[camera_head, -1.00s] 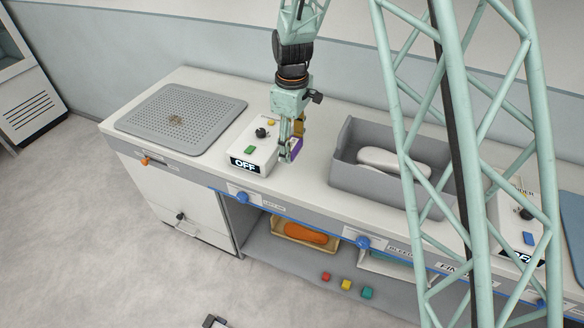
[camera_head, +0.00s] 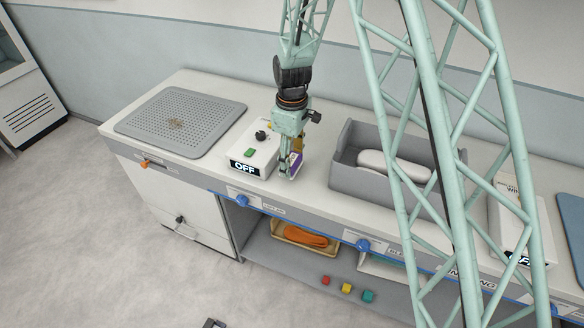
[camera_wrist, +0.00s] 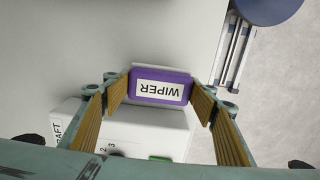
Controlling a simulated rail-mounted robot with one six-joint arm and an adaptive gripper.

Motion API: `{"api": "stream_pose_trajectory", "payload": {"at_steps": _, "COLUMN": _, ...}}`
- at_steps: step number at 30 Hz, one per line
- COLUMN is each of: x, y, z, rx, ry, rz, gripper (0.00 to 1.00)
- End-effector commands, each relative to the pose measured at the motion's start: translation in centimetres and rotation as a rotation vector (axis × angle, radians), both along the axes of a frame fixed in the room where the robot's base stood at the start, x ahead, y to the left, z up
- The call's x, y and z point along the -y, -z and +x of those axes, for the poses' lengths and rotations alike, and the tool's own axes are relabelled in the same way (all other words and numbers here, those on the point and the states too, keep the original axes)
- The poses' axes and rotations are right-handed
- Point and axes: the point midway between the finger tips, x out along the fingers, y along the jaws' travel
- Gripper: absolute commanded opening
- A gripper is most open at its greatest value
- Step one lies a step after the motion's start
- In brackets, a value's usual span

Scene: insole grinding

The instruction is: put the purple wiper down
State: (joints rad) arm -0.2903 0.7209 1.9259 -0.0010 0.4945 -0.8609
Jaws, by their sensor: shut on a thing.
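The purple wiper (camera_wrist: 163,87), with a white label reading WIPER, sits between the two fingers of my gripper (camera_wrist: 160,97) in the wrist view. The fingers are shut on its two ends. In the head view the wiper (camera_head: 296,162) is partly hidden by my gripper (camera_head: 290,168). It is low over the pale worktop (camera_head: 318,155), just right of the white control box. I cannot tell whether it touches the surface.
The control box (camera_head: 252,150) with an OFF display and green button is close on the left. A perforated grey plate (camera_head: 180,118) lies farther left. Blue knobs (camera_head: 243,201) line the front edge.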

Motion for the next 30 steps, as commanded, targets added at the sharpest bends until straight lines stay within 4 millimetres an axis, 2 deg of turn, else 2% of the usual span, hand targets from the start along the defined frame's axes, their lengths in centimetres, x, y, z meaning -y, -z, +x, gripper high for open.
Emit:
{"api": "stream_pose_trajectory", "payload": {"at_steps": 9, "x": 0.0, "y": 2.9, "z": -0.1, "rx": -0.001, "ry": 0.000, "rz": -0.001, "gripper": 0.41}}
{"api": "stream_pose_trajectory", "payload": {"at_steps": 25, "x": 0.0, "y": 3.4, "z": 0.0, "rx": 0.000, "ry": 0.000, "rz": 0.000, "gripper": 0.41}}
{"api": "stream_pose_trajectory", "payload": {"at_steps": 26, "x": 0.0, "y": 3.3, "z": 0.0, "rx": 0.000, "ry": 0.000, "rz": 0.000, "gripper": 0.54}}
{"api": "stream_pose_trajectory", "payload": {"at_steps": 30, "x": 0.0, "y": 3.3, "z": 0.0, "rx": 0.000, "ry": 0.000, "rz": 0.000, "gripper": 0.66}}
